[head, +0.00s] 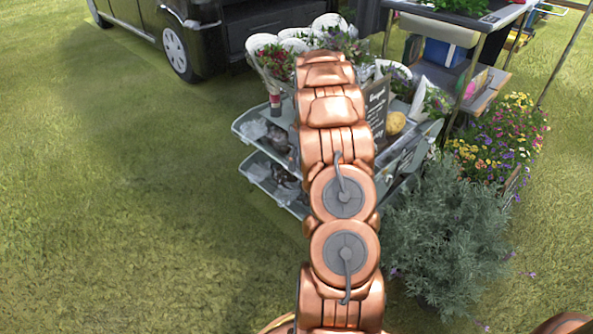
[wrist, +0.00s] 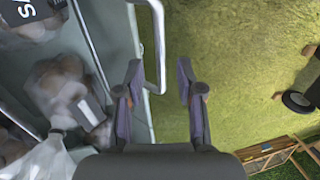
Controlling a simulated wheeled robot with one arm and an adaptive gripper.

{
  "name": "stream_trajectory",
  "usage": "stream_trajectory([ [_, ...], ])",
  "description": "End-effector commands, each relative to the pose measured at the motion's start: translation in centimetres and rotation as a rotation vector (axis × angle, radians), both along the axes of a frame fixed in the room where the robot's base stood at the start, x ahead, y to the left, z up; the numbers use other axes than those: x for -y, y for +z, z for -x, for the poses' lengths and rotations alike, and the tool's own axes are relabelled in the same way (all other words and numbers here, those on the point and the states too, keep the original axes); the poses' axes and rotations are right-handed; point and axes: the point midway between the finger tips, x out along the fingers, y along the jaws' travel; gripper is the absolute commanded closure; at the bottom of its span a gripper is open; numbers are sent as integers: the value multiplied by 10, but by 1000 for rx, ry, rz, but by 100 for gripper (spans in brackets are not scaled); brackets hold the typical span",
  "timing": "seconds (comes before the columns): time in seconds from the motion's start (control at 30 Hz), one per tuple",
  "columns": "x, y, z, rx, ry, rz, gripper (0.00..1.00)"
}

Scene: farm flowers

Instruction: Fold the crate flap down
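In the wrist view my gripper (wrist: 159,68) is open, with its two dark fingers apart. A pale grey bent tube (wrist: 158,35) on the edge of a grey shelf stand passes between the fingertips in the picture; I cannot tell whether it touches them. A wooden framed thing (wrist: 268,158), perhaps the crate, sits on the grass at the lower right and is cut by the frame edge. I cannot make out a flap for certain. In the head view my arm hides the gripper, and no crate flap is clear.
The tiered grey stand (head: 262,186) holds flowers and bagged goods. Bagged round produce (wrist: 62,85) lies on its shelf. A bushy grey-green plant (head: 447,235) stands right of my arm, and a dark vehicle (head: 215,45) is behind. Open grass (head: 110,190) lies left.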

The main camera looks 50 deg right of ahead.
Motion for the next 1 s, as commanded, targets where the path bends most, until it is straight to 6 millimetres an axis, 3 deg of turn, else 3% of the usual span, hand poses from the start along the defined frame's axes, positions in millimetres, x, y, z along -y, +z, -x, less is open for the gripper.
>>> stream_trajectory([
  [0.13,-4,-19,0,-1,0,0,63],
  [0.47,-5,-22,0,0,0,1,64],
  [0.8,-5,-22,0,0,0,1,99],
  [1.0,-5,-22,0,0,0,1,100],
])
